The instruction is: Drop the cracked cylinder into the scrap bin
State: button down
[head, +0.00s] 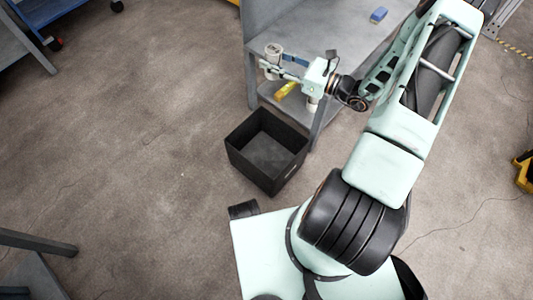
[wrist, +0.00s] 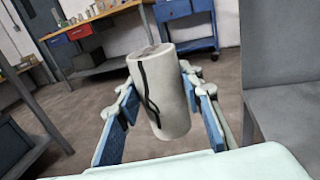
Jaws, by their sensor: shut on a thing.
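The cracked cylinder (wrist: 165,95) is pale grey with a dark jagged crack line down its side. It stands slightly tilted between the blue finger pads of my gripper (wrist: 160,108) in the wrist view. In the head view the cylinder (head: 272,54) shows at the tip of my gripper (head: 277,64), which is shut on it above the front left corner of a grey table. A black open-topped bin (head: 240,159) stands on the floor in front of the table, nearer my base. The cylinder is not over the bin. The bin's visible inside looks empty.
The grey table (head: 335,75) has a lower shelf. A yellow object (head: 286,90) lies near my gripper, and a blue block (head: 379,14) lies farther back. A blue cart (wrist: 187,25) and a wooden-topped bench (wrist: 95,20) stand behind. The floor left of the bin is clear.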

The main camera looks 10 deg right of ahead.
notch_tip(320, 180, down, 34)
jog(key=s+a+m+t+h+b, duration=0.1)
jog(key=a+t+h+b, duration=0.1)
jog(key=b, duration=0.5)
jog(key=shift+s+a+r+m, duration=0.2)
jog(key=shift+a+r+m, duration=0.05)
jog(key=shift+a+m, duration=0.15)
jog(key=c, duration=1.2)
grip_release()
jog(key=shift+c, duration=0.2)
jog(key=shift+s, duration=0.1)
jog(key=v, duration=1.2)
